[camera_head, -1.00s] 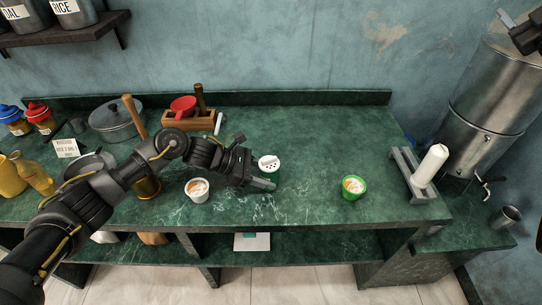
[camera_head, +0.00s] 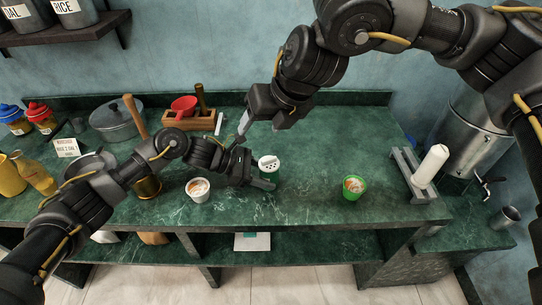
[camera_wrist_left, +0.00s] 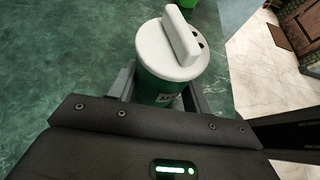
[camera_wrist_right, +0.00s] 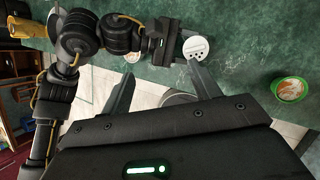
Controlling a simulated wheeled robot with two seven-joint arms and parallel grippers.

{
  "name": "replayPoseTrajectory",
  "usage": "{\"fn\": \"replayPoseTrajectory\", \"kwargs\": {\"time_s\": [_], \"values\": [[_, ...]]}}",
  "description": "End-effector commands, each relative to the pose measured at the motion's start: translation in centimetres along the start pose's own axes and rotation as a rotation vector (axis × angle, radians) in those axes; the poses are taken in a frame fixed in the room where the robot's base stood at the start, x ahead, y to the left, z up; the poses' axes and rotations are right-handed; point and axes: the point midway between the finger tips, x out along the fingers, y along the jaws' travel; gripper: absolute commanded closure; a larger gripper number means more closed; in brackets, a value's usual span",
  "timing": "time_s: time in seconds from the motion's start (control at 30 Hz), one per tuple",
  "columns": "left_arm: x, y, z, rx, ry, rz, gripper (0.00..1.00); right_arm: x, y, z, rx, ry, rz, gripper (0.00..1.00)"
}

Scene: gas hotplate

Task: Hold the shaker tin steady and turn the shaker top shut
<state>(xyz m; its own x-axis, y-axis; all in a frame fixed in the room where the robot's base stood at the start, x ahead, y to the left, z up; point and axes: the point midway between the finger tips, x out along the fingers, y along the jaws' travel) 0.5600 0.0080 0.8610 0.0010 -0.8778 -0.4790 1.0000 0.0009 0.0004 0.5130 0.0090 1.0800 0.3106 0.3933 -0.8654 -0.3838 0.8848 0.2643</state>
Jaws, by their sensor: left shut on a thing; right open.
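The shaker stands upright on the green counter, with a green shaker tin (camera_head: 270,175) and a white shaker top (camera_head: 268,162). In the left wrist view the shaker top (camera_wrist_left: 172,48) sits on the tin (camera_wrist_left: 158,88) and has a raised bar and dark holes. My left gripper (camera_head: 258,178) is shut around the tin, below the top. My right gripper (camera_head: 255,121) is open and empty, above and behind the shaker, apart from it. In the right wrist view the shaker top (camera_wrist_right: 195,46) shows near one open finger. The tin is partly hidden there.
A white cup (camera_head: 198,190) stands left of the shaker and a green cup (camera_head: 354,188) to its right. A grey rack with a white roll (camera_head: 430,166) stands at the right end. A wooden box (camera_head: 188,122) and a grey pot (camera_head: 115,122) are behind. The counter's right half is mostly clear.

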Motion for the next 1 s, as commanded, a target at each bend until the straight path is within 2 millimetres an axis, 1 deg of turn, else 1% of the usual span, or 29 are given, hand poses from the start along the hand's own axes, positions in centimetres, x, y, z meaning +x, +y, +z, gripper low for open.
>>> {"fn": "replayPoseTrajectory", "kwargs": {"time_s": [0.03,0.1,0.2,0.3,0.43,0.53,0.67,0.9,1.0], "values": [[0.0,-0.1,-0.1,-0.001,0.002,-0.001,0.64,0.2,-0.7,-0.7,-0.043,0.016,-0.063,0.38],[0.1,-0.1,-0.1,-0.001,0.002,-0.002,0.64,0.4,-1.9,-1.4,-0.085,0.038,-0.136,0.38],[0.1,-0.1,-0.1,-0.001,0.001,-0.002,0.64,0.5,-3.0,-2.0,-0.119,0.058,-0.203,0.38],[0.1,-0.1,-0.1,-0.001,0.001,-0.002,0.64,0.5,-3.5,-2.3,-0.135,0.067,-0.232,0.38],[0.1,-0.1,-0.1,-0.001,0.001,-0.002,0.64,0.6,-3.7,-2.4,-0.137,0.07,-0.238,0.38],[0.1,-0.1,-0.1,-0.001,0.001,-0.002,0.64,1.3,-3.9,-2.4,-0.135,0.071,-0.237,0.38],[0.1,-0.1,-0.1,-0.001,0.001,-0.002,0.64,3.2,-4.3,-2.6,-0.134,0.072,-0.236,0.38],[0.1,-0.1,-0.1,-0.001,0.001,-0.002,0.64,7.8,-5.4,-2.8,-0.133,0.072,-0.235,0.38],[0.1,-0.1,-0.1,-0.001,0.001,-0.001,0.64,9.5,-5.8,-2.9,-0.133,0.07,-0.235,0.38]]}}
